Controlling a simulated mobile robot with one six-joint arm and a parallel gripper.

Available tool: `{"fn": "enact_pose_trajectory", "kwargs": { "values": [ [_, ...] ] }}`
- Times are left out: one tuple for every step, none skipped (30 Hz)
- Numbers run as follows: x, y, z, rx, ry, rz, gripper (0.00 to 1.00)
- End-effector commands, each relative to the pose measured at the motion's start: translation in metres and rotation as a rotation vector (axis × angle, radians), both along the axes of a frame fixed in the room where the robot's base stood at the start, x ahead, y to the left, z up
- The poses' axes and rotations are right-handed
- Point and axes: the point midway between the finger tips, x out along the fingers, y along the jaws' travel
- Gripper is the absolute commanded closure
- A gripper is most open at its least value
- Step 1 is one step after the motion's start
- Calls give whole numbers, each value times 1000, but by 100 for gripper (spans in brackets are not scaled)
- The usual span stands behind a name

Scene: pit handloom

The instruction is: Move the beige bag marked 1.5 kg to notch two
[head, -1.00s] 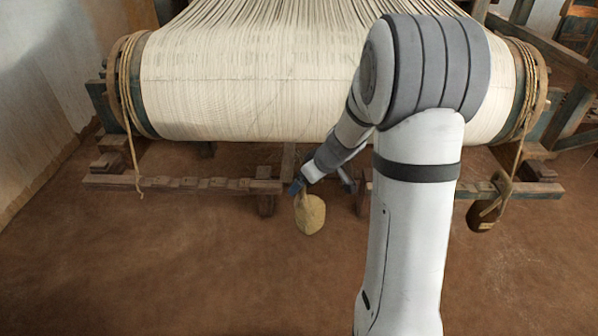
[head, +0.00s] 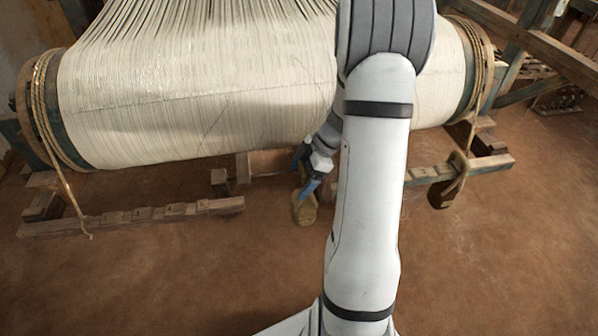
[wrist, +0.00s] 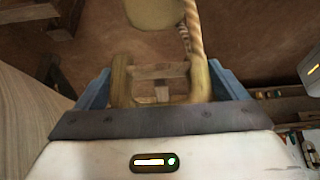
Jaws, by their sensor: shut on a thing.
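The beige bag (head: 304,208) hangs below my gripper (head: 311,172) in the head view, in the gap between the two notched bars and clear of both. My gripper's blue fingers are shut on the bag's yellowish hanger (wrist: 122,85), which shows between them in the wrist view. A twisted rope (wrist: 194,30) runs beside it, and part of the bag (wrist: 155,12) shows at the top edge. No weight mark is readable. The left notched bar (head: 130,217) lies left of the bag; its notch numbers are too small to read.
The cloth beam (head: 210,105) with pale warp spans above. A loose rope (head: 72,205) hangs at its left end. A darker bag (head: 441,196) hangs by the right notched bar (head: 483,170). Open brown floor (head: 180,280) lies in front.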

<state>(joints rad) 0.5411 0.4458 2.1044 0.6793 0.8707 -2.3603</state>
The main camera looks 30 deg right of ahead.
Motion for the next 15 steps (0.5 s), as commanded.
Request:
{"fn": "enact_pose_trajectory", "kwargs": {
  "values": [
    [-2,0,3,-1,-3,-1,79],
    [-4,1,3,0,-2,-2,79],
    [-7,1,3,1,-2,-3,79],
    [-9,2,3,1,-2,-3,79],
    [-11,2,3,0,-2,-3,79],
    [-14,3,3,-1,-2,-4,79],
    [-16,4,3,-1,-2,-4,79],
    [-18,4,3,-1,-2,-4,79],
    [-21,5,3,-1,-3,-5,79],
    [-23,5,3,-1,-3,-5,79],
    [-25,6,3,-1,-2,-6,79],
    [-28,7,3,0,-2,-7,79],
    [-30,7,3,0,-3,-6,79],
    [-32,8,3,0,-3,-6,79],
    [-35,8,3,-1,-2,-7,79]
  ]
}}
